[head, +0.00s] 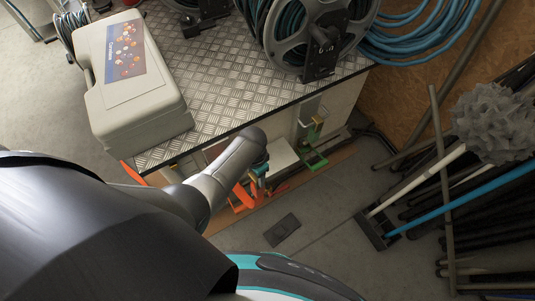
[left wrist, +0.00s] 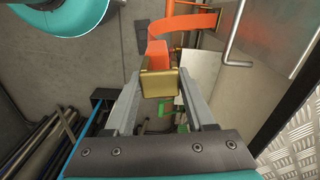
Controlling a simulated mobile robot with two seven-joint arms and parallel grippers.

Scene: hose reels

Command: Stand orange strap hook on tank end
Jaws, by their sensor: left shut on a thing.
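My left gripper (head: 262,174) reaches down beside the checker-plate bench, near orange parts low at its side. In the left wrist view, my left gripper (left wrist: 161,88) is shut on a brass-coloured piece (left wrist: 160,84). In the head view, the orange (head: 240,196) shows partly behind the gripper. I cannot make out the tank end. My right gripper is not in view.
The bench top (head: 205,100) carries a grey case (head: 120,110) and a hose reel (head: 320,40). A green holder (head: 313,161) sits low beside a pale panel (head: 281,154). Brooms and poles (head: 430,180) lie at right. A metal handle (left wrist: 233,40) is close by. Floor in front is mostly clear.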

